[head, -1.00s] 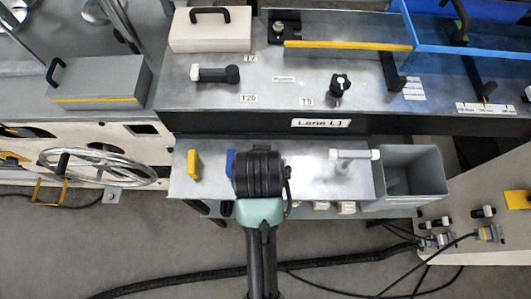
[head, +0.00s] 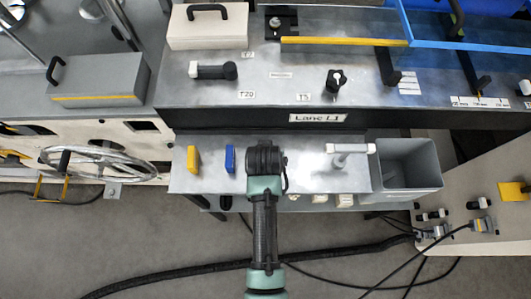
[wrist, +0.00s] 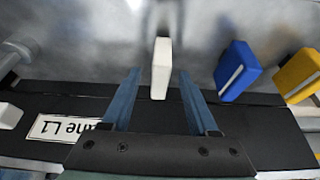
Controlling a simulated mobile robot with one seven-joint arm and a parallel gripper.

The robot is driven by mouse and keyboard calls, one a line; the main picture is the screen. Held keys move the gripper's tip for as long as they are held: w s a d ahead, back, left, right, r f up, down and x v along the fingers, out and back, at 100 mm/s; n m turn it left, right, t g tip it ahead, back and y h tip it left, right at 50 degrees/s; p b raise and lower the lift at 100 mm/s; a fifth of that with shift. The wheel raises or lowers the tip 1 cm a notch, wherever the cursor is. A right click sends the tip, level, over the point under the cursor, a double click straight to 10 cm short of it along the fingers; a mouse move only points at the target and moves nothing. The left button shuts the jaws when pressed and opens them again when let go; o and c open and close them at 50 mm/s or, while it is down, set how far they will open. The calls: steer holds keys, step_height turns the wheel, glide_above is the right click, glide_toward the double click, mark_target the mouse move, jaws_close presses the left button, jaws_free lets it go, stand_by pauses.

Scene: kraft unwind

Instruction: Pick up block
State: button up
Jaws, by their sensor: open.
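Three blocks stand on the lower metal shelf. The yellow block (head: 193,160) and the blue block (head: 230,159) are left of my gripper (head: 265,160) in the head view. In the wrist view, a white block (wrist: 161,66) lies ahead, in line with the gap between my two blue-grey fingers. My gripper (wrist: 160,76) is open, with a finger to each side of the white block's line and visible space on both sides. The blue block (wrist: 237,71) and yellow block (wrist: 298,76) are to its right there. The head view hides the white block behind my gripper.
A white-handled tool (head: 350,150) and a grey open bin (head: 408,165) are right of my gripper. The black front with the Lane L1 label (head: 317,118) rises behind the shelf. A spoked handwheel (head: 100,162) is at the left.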

steer(key=shift+w+f, duration=0.25)
steer(key=shift+f, duration=0.4)
jaws_close()
